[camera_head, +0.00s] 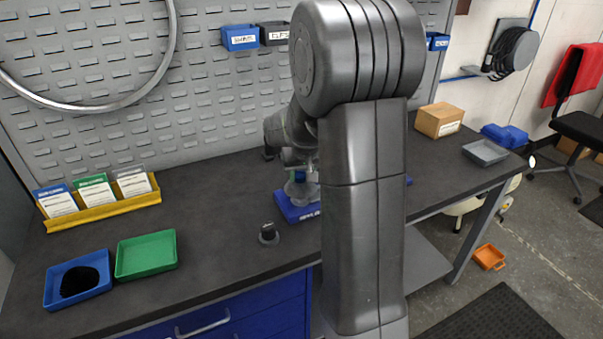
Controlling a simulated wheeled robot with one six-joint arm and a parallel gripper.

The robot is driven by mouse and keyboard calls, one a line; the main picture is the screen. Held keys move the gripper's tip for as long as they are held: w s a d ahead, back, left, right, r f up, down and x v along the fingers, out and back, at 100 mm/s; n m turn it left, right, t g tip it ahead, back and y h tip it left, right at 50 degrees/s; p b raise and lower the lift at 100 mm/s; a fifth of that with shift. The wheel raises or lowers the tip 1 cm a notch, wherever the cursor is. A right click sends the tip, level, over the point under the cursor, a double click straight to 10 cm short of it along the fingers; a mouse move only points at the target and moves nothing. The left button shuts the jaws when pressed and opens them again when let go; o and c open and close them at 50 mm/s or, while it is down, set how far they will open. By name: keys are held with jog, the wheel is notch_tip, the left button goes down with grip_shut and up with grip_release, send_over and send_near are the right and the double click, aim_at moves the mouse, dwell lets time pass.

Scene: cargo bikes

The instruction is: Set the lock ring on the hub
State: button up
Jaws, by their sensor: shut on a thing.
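My gripper (300,173) is small and partly hidden in the head view, left of my own arm column. It points down over a blue stand (290,208) on the dark bench. A silvery hub (299,190) rises from this stand, right under the gripper. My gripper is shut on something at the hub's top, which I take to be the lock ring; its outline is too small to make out. I cannot tell whether the ring touches the hub. My arm hides the stand's right side.
A small dark upright piece (268,234) stands left of the blue stand. A blue tray (78,280) with a black item, a green tray (146,255) and a yellow card rack (100,204) are at the left. A cardboard box (439,120) and grey tray (485,152) are at the right.

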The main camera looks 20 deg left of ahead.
jog(key=o, duration=1)
jog(key=shift+o, duration=0.2)
jog(key=shift+r, duration=0.1)
jog(key=v, duration=1.3)
jog(key=shift+r+b, duration=0.25)
jog(key=shift+b, duration=0.15)
jog(key=shift+s, duration=0.1)
jog(key=x, duration=1.4)
jog(key=shift+p, duration=0.4)
jog(key=shift+r, duration=0.25)
jog(key=shift+d, duration=0.1)
